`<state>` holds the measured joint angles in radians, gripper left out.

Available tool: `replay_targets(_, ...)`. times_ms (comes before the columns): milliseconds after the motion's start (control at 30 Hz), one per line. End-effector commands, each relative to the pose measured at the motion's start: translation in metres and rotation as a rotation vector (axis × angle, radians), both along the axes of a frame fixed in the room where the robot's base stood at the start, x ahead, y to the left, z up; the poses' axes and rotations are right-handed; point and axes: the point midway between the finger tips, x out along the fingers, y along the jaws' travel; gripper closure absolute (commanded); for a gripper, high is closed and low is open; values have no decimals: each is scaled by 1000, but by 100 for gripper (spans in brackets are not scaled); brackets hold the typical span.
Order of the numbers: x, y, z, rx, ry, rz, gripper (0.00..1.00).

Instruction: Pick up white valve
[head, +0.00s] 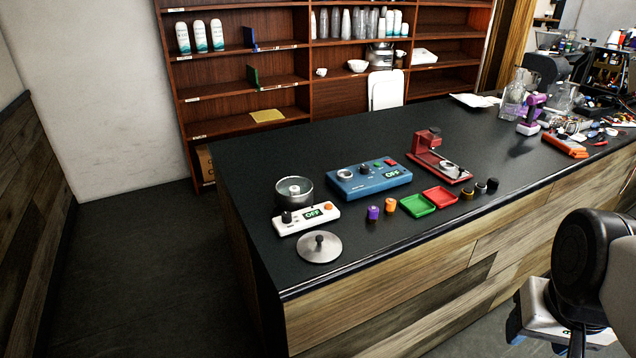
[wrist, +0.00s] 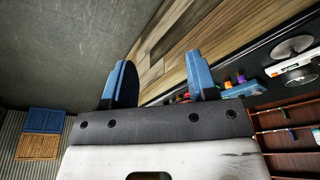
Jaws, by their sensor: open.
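I cannot pick out a clearly white valve in either view. Small knob-like parts stand on the black counter (head: 400,262) in the head view: a purple one (head: 373,213), an orange one (head: 390,205) and several dark ones (head: 480,188) at the right. My arm's end is at the lower right of the head view, in front of the counter.
A white control box (head: 306,219) with a metal pot (head: 294,191), a loose lid (head: 319,247), a blue control box (head: 369,181) and a red stand (head: 440,160) occupy the counter. A purple drill (head: 531,115) and tools crowd its right end.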

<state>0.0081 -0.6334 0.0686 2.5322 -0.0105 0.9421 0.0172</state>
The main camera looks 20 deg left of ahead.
Motion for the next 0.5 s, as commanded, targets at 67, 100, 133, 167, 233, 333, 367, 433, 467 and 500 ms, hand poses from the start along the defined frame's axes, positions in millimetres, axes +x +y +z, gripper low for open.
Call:
replay_targets(67, 0, 0, 0, 0, 0, 0, 35)
replay_targets(100, 0, 0, 0, 0, 0, 0, 35)
replay_targets(133, 0, 0, 0, 0, 0, 0, 35)
replay_targets(167, 0, 0, 0, 0, 0, 0, 35)
replay_targets(233, 0, 0, 0, 0, 0, 0, 35)
replay_targets(333, 0, 0, 0, 0, 0, 0, 35)
replay_targets(367, 1, 0, 0, 0, 0, -1, 35)
replay_targets(433, 3, 1, 1, 2, 1, -3, 35)
replay_targets(467, 4, 1, 2, 2, 2, -5, 35)
replay_targets(500, 7, 2, 4, 4, 3, -7, 35)
